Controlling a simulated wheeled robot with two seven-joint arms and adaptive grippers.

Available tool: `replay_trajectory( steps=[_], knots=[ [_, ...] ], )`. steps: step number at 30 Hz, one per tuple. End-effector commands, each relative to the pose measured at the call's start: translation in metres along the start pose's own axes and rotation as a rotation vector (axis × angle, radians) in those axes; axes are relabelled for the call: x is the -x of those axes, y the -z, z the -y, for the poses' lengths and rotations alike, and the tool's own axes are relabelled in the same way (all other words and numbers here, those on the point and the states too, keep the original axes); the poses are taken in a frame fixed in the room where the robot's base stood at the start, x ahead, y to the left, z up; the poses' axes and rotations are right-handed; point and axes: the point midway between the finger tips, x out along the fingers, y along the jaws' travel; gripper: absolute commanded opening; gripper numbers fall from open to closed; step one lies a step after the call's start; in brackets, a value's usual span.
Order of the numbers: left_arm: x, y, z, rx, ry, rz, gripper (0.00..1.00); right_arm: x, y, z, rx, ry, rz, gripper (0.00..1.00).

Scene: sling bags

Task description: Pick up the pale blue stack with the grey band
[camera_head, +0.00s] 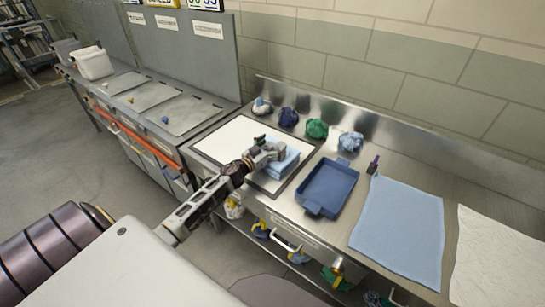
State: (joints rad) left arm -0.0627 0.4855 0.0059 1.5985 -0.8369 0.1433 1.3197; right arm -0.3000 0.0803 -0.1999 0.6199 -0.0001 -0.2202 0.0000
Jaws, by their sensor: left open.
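The pale blue stack (288,163) lies at the right end of a dark-framed white panel on the steel counter. It looks like folded cloth; its grey band cannot be made out, as my gripper covers part of it. My left gripper (268,150) is open, over the stack's left and upper side. I cannot tell whether the fingers touch the stack. My right gripper is not in view.
A blue tray (328,187) stands just right of the stack. Several bundled cloths (288,117) line the back by the wall. A flat light blue cloth (400,230) and a white sheet (498,258) cover the right side. The white panel (230,141) is bare left of my gripper.

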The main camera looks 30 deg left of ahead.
Motion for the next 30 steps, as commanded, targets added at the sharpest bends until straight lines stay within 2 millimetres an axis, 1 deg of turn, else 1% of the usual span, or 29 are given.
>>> replay_trajectory(
  steps=[5,6,26,30],
  knots=[
    [0.0001,-0.0001,0.0,0.0,0.0,0.0,0.88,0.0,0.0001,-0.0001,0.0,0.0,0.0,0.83],
    [0.0002,-0.0001,0.0,0.0,0.0,0.0,0.85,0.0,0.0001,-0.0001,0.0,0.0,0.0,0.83],
    [0.0002,-0.0001,0.0001,0.0,0.0,0.0,0.0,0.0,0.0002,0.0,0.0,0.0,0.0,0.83],
    [-0.0003,0.0021,0.0003,-0.001,0.0,-0.003,0.0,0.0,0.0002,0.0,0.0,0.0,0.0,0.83]
  ],
)
